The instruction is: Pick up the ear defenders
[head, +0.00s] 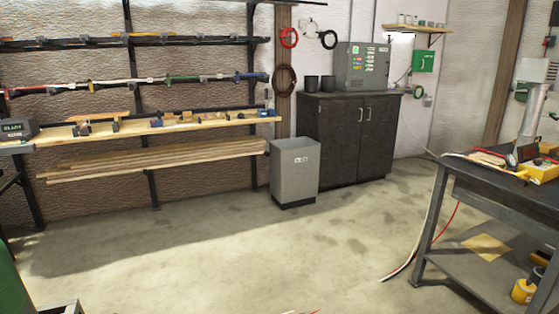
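I cannot pick out the ear defenders for sure. A dark object with a red part (522,154) lies on the dark workbench (470,172) at the right, but it is too small to tell what it is. My gripper is not in view.
A dark cabinet (336,140) carries a grey box (362,66). A grey bin (295,170) stands beside it. A wooden shelf (215,124) with tools runs along the left wall. Cables (428,225) trail by the workbench. The concrete floor (220,250) is mostly clear.

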